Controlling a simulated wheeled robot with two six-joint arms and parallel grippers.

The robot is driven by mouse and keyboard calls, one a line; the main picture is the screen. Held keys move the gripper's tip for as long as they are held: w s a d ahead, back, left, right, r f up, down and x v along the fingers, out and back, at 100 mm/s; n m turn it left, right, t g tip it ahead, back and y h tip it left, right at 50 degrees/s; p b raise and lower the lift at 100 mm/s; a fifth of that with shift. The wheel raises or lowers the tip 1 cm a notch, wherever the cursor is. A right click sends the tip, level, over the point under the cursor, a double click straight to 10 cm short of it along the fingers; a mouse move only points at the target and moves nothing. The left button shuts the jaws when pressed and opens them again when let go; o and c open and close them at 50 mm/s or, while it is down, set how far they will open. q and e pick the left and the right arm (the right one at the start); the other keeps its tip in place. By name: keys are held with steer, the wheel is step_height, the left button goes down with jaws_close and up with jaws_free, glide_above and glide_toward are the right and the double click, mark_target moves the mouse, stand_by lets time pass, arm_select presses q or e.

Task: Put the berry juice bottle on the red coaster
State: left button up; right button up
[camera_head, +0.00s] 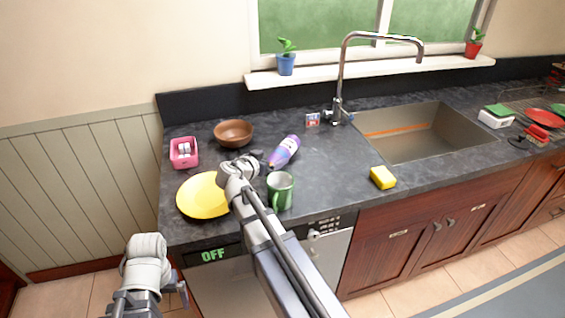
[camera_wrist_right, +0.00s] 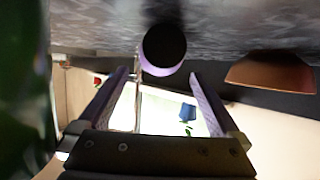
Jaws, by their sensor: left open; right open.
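The berry juice bottle (camera_head: 285,150), purple with a pale label, appears to lie on its side on the dark counter. In the right wrist view one round dark end of the bottle (camera_wrist_right: 164,47) faces me, just beyond the fingertips. My right gripper (camera_head: 257,160) is open and empty at the left end of the bottle; it also shows in the right wrist view (camera_wrist_right: 160,77). My left gripper (camera_head: 176,290) is open and empty, low in front of the counter. I cannot make out a red coaster for certain.
A green mug (camera_head: 280,191) stands close to my right arm. A yellow plate (camera_head: 198,197), pink basket (camera_head: 183,152) and brown bowl (camera_head: 233,133) are at left. A yellow sponge (camera_head: 383,177) lies before the sink (camera_head: 420,135). Counter between bottle and sponge is clear.

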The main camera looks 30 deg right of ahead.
mark_target(281, 153)
steer(key=shift+w+d+f, duration=0.1)
steer(key=shift+w+d, duration=0.2)
steer(key=shift+d, duration=0.2)
steer(key=b+x, duration=0.2)
steer(key=x, duration=0.3)
steer(key=shift+w+d+f, duration=0.15)
steer(key=shift+f, duration=0.05)
steer(key=shift+w+d, duration=0.2)
steer(key=shift+d, duration=0.2)
steer(key=shift+c, duration=0.2)
jaws_close()
